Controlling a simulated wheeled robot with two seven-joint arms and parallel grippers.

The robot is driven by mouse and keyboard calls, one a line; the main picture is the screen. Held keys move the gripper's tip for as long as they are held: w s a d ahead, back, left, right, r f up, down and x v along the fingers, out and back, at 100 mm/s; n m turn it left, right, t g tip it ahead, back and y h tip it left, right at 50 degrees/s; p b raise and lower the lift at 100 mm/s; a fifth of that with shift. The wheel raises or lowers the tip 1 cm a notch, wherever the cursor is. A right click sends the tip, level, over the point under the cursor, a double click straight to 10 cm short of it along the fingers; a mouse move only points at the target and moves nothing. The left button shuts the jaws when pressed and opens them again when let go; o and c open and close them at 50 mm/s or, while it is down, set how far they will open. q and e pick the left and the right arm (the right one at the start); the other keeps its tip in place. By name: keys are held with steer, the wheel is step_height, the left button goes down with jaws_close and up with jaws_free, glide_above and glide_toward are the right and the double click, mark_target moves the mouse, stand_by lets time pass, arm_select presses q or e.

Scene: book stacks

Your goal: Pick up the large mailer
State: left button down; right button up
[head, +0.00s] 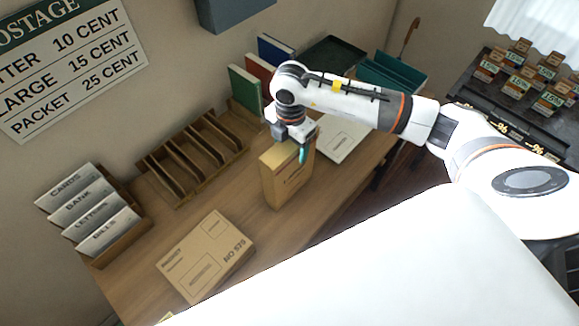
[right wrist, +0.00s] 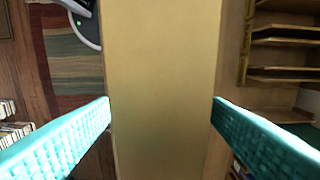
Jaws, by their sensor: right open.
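A tall tan mailer (head: 286,182) stands upright on the wooden desk, with printing on its front. My right gripper (head: 301,150) is at its top edge, pointing down, with one teal fingertip showing in the head view. In the right wrist view the mailer's tan surface (right wrist: 161,90) runs between the two open teal fingers, one on each side. Whether either finger touches it I cannot tell. My left gripper is not in view.
A flat cardboard parcel (head: 207,256) lies on the desk (head: 150,290) at the front. A labelled card sorter (head: 120,245) and an empty wooden rack (head: 190,160) stand along the wall. A white flat packet (head: 343,140) and upright books (head: 245,92) are behind.

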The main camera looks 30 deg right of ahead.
steer(key=shift+c, duration=0.5)
steer(key=c, duration=1.2)
steer(key=shift+r, duration=0.1)
steer(key=shift+c, duration=0.2)
steer(key=shift+w, duration=0.1)
